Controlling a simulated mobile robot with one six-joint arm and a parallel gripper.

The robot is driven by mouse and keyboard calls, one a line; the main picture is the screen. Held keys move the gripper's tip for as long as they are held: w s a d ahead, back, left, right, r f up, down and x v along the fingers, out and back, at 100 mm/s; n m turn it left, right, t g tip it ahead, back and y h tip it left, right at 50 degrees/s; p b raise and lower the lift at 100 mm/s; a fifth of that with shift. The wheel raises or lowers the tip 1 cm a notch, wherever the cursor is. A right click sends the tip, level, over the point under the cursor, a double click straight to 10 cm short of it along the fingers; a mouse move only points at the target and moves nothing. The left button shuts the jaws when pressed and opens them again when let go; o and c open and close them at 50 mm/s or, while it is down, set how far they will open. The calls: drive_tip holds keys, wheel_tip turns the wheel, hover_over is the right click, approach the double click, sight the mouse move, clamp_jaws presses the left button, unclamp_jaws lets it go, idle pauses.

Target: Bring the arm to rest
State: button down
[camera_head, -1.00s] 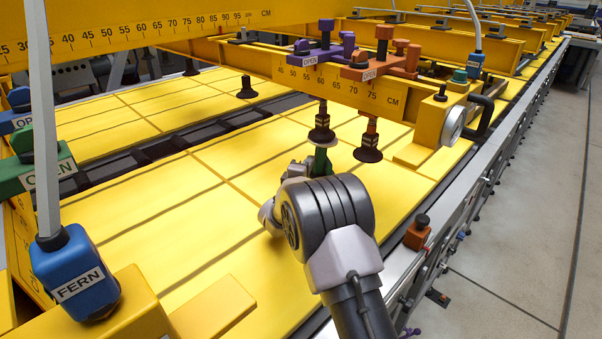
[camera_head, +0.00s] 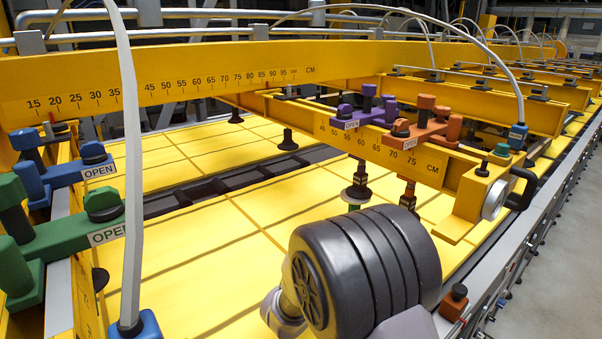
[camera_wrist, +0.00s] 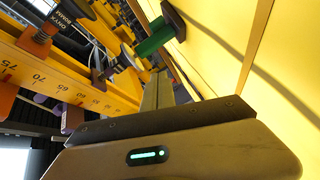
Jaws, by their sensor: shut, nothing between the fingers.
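My arm's dark ribbed joint fills the lower middle of the head view and hides my gripper there. In the wrist view my gripper (camera_wrist: 158,92) is shut with nothing between its fingers. A yellow beam with a centimetre scale (camera_wrist: 45,82) lies left of it, and a green cylinder (camera_wrist: 155,40) with a dark cup (camera_wrist: 173,20) shows just above the fingers. In the head view the lifter's scaled crossbeam (camera_head: 390,150) carries a purple clamp (camera_head: 365,108) and an orange clamp (camera_head: 425,125), with suction cups (camera_head: 356,192) hanging below over yellow panels (camera_head: 190,235).
A long scaled yellow beam (camera_head: 180,82) crosses the upper left. Blue (camera_head: 70,172) and green (camera_head: 70,240) clamps labelled OPEN stand at the left. A pale hose (camera_head: 130,180) runs down in front. A round gauge (camera_head: 495,198) is on the crossbeam's right end. Grey floor (camera_head: 565,260) is clear at right.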

drive_tip(key=s+r+m+g+y, duration=0.3)
drive_tip(key=s+r+m+y, duration=0.4)
drive_tip(key=s+r, duration=0.4)
drive_tip(key=s+d+f+m+g, duration=0.1)
drive_tip(key=s+f+m+g, duration=0.1)
drive_tip(key=s, duration=1.1)
drive_tip(key=s+d+f+m+g+y, duration=0.1)
drive_tip(key=s+m+g, duration=0.3)
drive_tip(key=s, duration=0.9)
drive_tip(key=shift+s+f+m, duration=0.35)
drive_tip(key=shift+f+m, duration=0.05)
drive_tip(key=shift+f, duration=0.2)
